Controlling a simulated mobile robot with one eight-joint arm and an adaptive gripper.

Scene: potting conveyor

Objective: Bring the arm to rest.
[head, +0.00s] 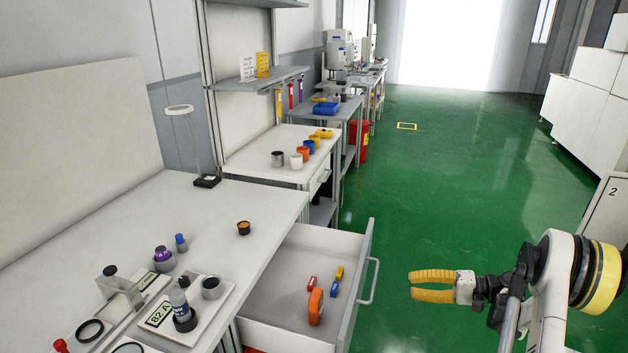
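My arm enters at the lower right of the head view. My gripper (432,285) has yellow-orange fingers pointing left and hangs over the green floor, to the right of the open drawer (286,262). Its fingers lie close together in this view, one above the other, and I cannot tell how far apart they are. I see no object held in it. The drawer's grey handle (371,281) is to the left of the fingertips, with a gap between them.
The open drawer holds several small coloured items and an orange item (315,307). The white bench (130,228) at left carries a lamp (206,180), small jars and a labelled plate (190,318). A white cabinet (606,220) stands at right. The green floor (450,170) ahead is mostly clear.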

